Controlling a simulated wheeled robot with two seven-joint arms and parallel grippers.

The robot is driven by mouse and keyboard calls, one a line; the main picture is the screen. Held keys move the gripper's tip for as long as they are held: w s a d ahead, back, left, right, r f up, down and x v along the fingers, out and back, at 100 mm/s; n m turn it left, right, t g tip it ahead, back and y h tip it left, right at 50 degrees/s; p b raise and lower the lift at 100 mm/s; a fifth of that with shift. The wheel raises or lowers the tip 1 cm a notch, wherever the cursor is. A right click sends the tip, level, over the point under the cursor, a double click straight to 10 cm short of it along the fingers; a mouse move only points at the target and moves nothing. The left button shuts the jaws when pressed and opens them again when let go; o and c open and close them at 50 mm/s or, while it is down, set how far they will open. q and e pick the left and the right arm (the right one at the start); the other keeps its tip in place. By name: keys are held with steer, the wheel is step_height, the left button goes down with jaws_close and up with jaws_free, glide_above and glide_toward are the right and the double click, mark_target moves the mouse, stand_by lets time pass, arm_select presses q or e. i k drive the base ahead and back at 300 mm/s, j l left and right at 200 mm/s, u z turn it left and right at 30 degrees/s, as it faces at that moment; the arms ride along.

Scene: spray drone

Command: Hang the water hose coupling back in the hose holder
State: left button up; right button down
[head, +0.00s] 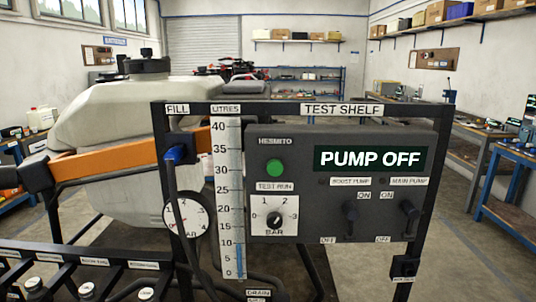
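A blue coupling (175,154) sits at the fill point on the rack's left post, below the FILL label (178,109). A dark hose (181,215) runs down from it. I cannot tell how firmly it is seated. A small black bracket (404,267) is on the lower right post, with a small label under it that is hard to read. It may be the hose holder, and no blue coupling shows in it. Neither of my grippers is in view.
The control panel (290,215) reads PUMP OFF, with a green button and two levers. A litre gauge (229,200) and round dial (187,217) stand left of it. A pale tank (120,115) and orange bar (120,158) are behind. Several caps line a lower-left rack (90,262).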

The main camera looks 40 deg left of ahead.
mark_target(175, 153)
steer(key=j+u, duration=0.1)
steer(key=u, duration=1.6)
steer(key=k+j, duration=0.1)
steer(key=j, duration=1)
steer(key=k+j, duration=0.15)
steer(key=j, duration=0.4)
steer(key=k+j, duration=0.1)
steer(key=j, duration=0.5)
steer(key=z, duration=0.05)
